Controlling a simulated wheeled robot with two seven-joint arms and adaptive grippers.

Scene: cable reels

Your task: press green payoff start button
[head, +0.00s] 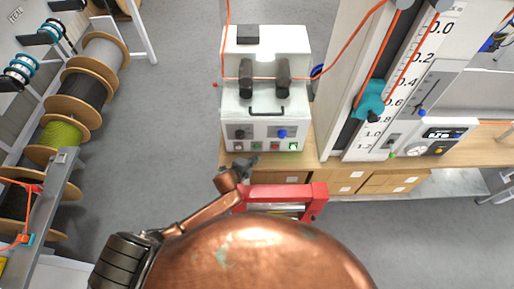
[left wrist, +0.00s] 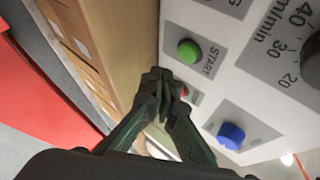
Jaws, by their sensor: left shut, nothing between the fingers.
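The white payoff machine (head: 265,95) stands on a wooden bench in the head view, with knobs and small buttons along its lower front. In the left wrist view a round green button (left wrist: 189,51) marked START sits on the light panel. My left gripper (head: 238,170) is low in front of the machine's left side. Its dark fingers (left wrist: 162,86) are shut and empty, beside and below the green button in the picture. My right gripper is not in view.
A blue button (left wrist: 231,136) and a dial marked in m/min (left wrist: 312,60) are close by on the panel. A red frame (head: 285,193) stands before the bench. Cable reels (head: 80,95) fill a rack at left; a scaled tower (head: 405,85) stands at right.

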